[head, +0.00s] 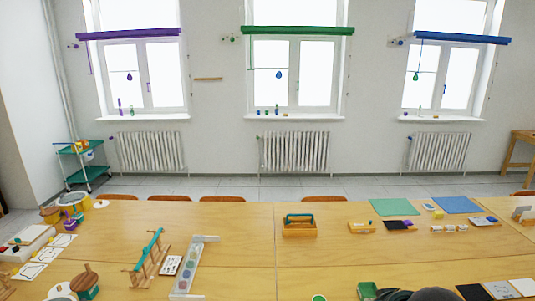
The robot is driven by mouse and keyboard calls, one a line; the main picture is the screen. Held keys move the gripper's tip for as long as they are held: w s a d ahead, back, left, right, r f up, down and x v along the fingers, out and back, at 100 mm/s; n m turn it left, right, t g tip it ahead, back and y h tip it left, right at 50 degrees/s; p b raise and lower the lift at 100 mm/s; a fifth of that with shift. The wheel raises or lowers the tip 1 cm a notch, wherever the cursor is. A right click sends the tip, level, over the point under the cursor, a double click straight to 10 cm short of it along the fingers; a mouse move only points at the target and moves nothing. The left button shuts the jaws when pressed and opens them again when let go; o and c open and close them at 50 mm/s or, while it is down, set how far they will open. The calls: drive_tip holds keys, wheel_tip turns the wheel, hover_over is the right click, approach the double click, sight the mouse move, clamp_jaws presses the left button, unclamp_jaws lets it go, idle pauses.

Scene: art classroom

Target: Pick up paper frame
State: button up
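I cannot tell for certain which item is the paper frame. Flat sheets lie at the table's front right: a black one (473,292), a pale one with a drawing (501,290) and a plain white one (523,287). White sheets with dark marks (45,255) lie in a slanting row at the left. A small white card with dark marks (171,265) lies left of centre. A dark rounded shape at the bottom edge, right of centre, may be part of my arm. My gripper cannot be made out.
The long wooden table (340,249) has clear room around its middle. A wooden caddy with a teal handle (299,229), a wooden rack with a teal bar (149,255), a paint tray (190,271) and green (391,207) and blue mats (456,205) stand or lie on it.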

drive_tip(key=c, duration=2.3)
